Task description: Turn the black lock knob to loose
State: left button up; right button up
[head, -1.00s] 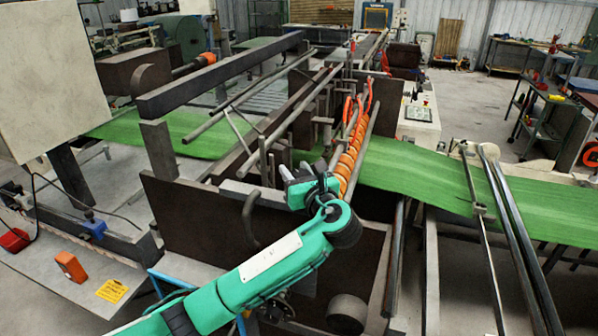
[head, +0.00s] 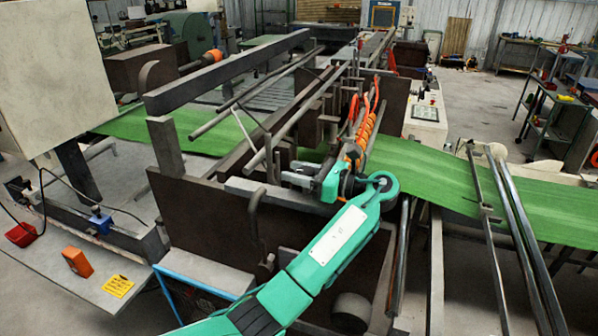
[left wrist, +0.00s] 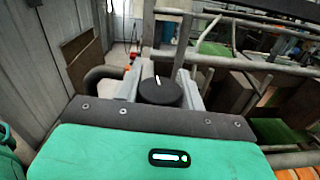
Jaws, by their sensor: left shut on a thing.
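The black lock knob (left wrist: 160,91) is a round dark cap with a white line on its top face, in the middle of the left wrist view. My left gripper (left wrist: 159,88) has one grey finger on each side of the knob and is shut on it. The white line points almost straight up in that view. In the head view my left gripper (head: 289,178) reaches leftward over the dark machine frame, and the knob is too small or hidden to make out there. My right gripper is in neither view.
Orange rings on a shaft (head: 360,140) and red-orange hoses stand just behind my left wrist. Green sack web (head: 440,175) runs off to the right. Dark frame bars (head: 225,72) and a curved handle (head: 256,215) are close by on the left.

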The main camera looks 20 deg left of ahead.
pick_arm(q)
jog(key=shift+n+g, duration=0.3)
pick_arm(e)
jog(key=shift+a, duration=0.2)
pick_arm(q)
jog(key=o, duration=1)
jog(key=shift+a, duration=0.1)
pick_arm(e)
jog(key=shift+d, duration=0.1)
